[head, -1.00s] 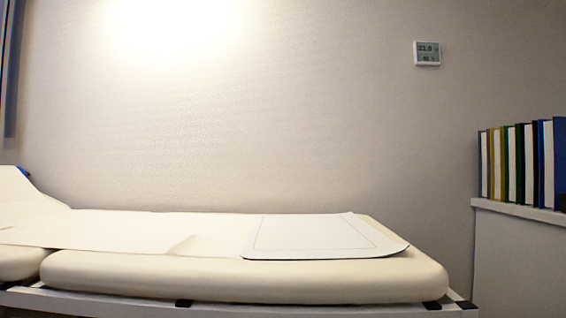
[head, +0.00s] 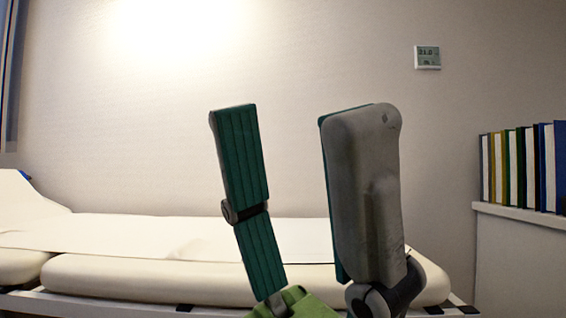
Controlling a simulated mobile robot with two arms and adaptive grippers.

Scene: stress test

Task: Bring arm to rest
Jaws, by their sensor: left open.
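My left gripper (head: 288,112) stands in the middle of the head view, its fingers pointing up. The two fingers are well apart, with green ribbed pads on their inner faces and nothing between them. The gripper is in front of an examination couch (head: 150,281) with a cream padded top and hides part of its right half. The rest of the left arm is below the picture. My right gripper does not show.
A white paper sheet (head: 110,238) lies along the couch. At the right, several books (head: 524,165) stand upright on a white ledge (head: 520,211). A small thermometer display (head: 427,57) hangs on the plain wall (head: 300,60). The space above the couch's left half is clear.

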